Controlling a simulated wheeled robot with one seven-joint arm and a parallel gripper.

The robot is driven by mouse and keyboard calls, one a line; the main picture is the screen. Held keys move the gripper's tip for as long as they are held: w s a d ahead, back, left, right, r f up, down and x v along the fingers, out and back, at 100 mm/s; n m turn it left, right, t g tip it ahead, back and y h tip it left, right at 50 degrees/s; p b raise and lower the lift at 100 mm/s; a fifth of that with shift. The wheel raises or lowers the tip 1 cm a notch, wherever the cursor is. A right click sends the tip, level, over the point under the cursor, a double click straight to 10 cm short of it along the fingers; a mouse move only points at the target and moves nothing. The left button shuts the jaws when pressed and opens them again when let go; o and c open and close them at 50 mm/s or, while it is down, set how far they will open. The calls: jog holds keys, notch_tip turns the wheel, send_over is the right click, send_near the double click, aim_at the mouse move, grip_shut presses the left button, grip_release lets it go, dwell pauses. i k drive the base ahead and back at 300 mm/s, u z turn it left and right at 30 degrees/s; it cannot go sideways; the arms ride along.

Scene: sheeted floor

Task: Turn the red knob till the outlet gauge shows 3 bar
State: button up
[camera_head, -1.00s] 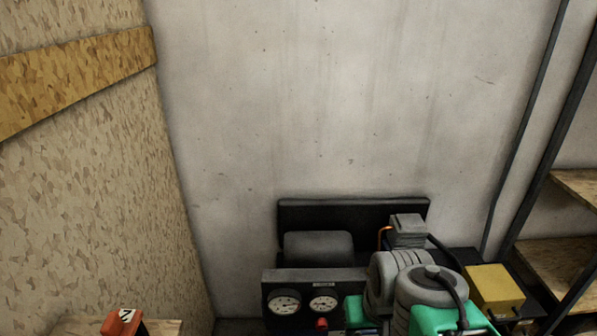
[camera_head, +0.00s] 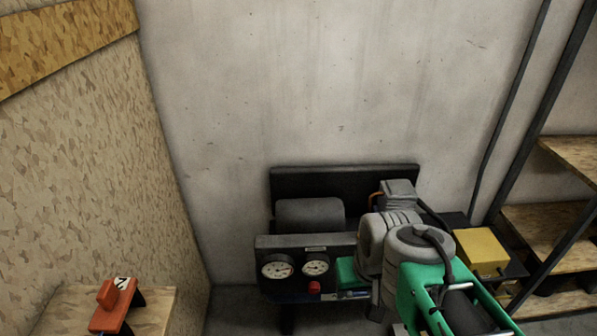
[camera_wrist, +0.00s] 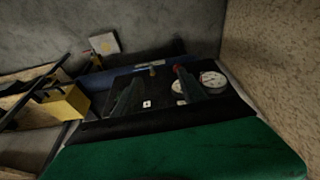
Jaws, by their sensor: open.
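The red knob (camera_head: 314,287) sits on the dark panel (camera_head: 262,242) of the compressor unit, below the right of two white round gauges. The left gauge (camera_head: 277,266) and right gauge (camera_head: 315,266) have dark needles, but their readings and the small label above are too small to read. My gripper (camera_head: 340,296) is just right of the knob, partly hidden by its green body. In the wrist view my gripper (camera_wrist: 158,78) has its dark fingers apart, with nothing seen between them. The red knob (camera_wrist: 177,68) shows by the right fingertip; contact cannot be told.
A dark grey cylinder (camera_head: 310,215) lies behind the panel. A yellow box (camera_head: 481,250) stands right of my arm, beside wooden shelves (camera_head: 560,235). An orange object (camera_head: 112,305) rests on a wooden bench (camera_head: 155,308) at lower left. A concrete wall closes the back.

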aim_at(313, 286)
jog(key=u, duration=1.75)
jog(key=k, duration=0.5)
jog(key=z, duration=0.05)
